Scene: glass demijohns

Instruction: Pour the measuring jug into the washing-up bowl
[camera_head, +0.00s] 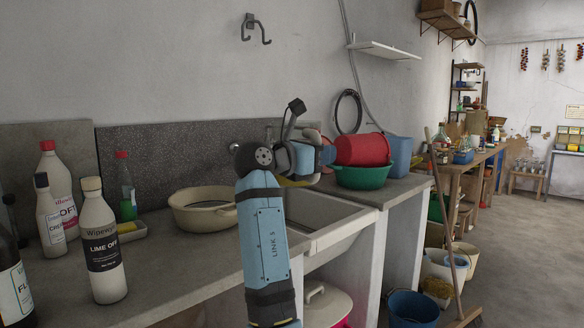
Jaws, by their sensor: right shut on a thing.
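My left gripper is not in view.
A cream basin (203,208) stands on the counter left of the sink (331,212). Several bottles, including a dark-labelled one (102,245), stand at the left. A blue container (398,152) is behind the red vessel. A broom (446,220) and buckets (412,309) are at the right.

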